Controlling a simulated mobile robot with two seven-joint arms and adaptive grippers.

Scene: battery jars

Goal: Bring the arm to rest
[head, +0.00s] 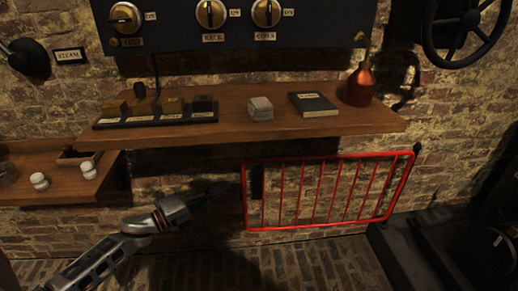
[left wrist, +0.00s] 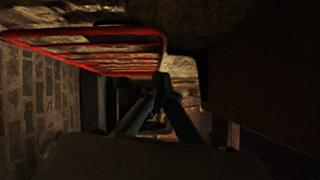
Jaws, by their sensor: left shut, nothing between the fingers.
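My left arm comes in from the lower left in the head view, with its left gripper (head: 217,191) pointing right, below the wooden shelf and just left of the red barred gate (head: 320,190). The gripper is dark at its tip and looks shut and empty. In the left wrist view the fingers (left wrist: 158,95) come together near the middle, and the red gate (left wrist: 100,45) shows at the upper left. I cannot tell whether the fingertips touch the gate's edge. My right gripper is not in view.
The wooden shelf (head: 240,135) above holds a black tray of labelled blocks (head: 155,120), a pale block stack (head: 260,108), a dark book (head: 313,104) and a copper oil can (head: 358,88). A lower shelf (head: 60,188) with white jars (head: 39,181) is left. A dark wheel (head: 465,28) hangs upper right.

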